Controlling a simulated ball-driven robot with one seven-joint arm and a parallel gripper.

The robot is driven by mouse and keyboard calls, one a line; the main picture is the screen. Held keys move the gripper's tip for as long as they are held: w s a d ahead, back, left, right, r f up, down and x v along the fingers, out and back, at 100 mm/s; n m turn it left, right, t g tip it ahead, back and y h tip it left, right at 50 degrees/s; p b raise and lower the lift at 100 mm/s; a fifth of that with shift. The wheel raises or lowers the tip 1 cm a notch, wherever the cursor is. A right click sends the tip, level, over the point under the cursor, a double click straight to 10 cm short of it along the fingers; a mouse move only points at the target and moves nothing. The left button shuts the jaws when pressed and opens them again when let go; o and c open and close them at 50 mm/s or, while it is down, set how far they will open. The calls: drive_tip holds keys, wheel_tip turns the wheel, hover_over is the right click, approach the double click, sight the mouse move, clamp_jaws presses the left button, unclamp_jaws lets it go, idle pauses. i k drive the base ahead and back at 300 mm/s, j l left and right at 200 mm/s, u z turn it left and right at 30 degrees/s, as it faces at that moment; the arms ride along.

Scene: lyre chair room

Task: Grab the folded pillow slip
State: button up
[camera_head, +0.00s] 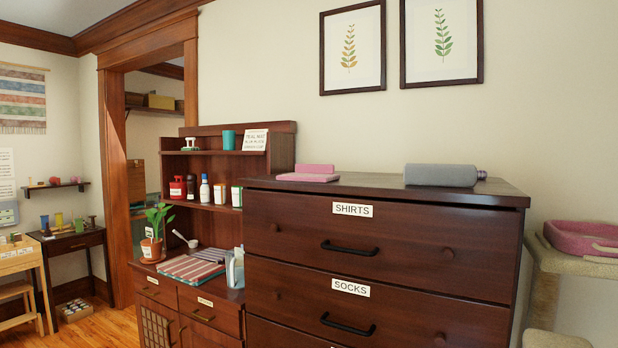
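A pink folded item (310,177), which looks like folded cloth, lies at the left end of the top of a dark brown dresser (380,187). It has a flat front part and a raised part behind. A striped folded cloth (191,269) in red, white and grey-green lies on the lower counter of the hutch to the left. I cannot tell for certain which of these is the pillow slip; neither carries a readable label. My gripper is not in view.
A grey bottle-shaped thing (440,175) lies on the dresser's right side, with bare top between it and the pink item. The hutch holds a potted plant (155,228), a scoop and bottles. A pink basket (585,238) sits at right. Wooden floor (105,325) is open at lower left.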

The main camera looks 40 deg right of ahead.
sight(304, 172)
drive_tip(key=i+j+z, duration=0.1)
drive_tip(key=z, duration=0.3)
drive_tip(key=i+j+z, duration=0.2)
drive_tip(key=z, duration=0.25)
drive_tip(key=i+j+z, duration=0.1)
drive_tip(key=j, duration=0.2)
drive_tip(key=i+j+z, duration=0.1)
drive_tip(key=i+j, duration=0.15)
drive_tip(key=i+j+z, duration=0.15)
drive_tip(key=j, duration=0.3)
drive_tip(key=i+j+z, duration=0.1)
drive_tip(key=j, duration=0.25)
drive_tip(key=i+j+z, duration=0.1)
drive_tip(key=j, duration=0.3)
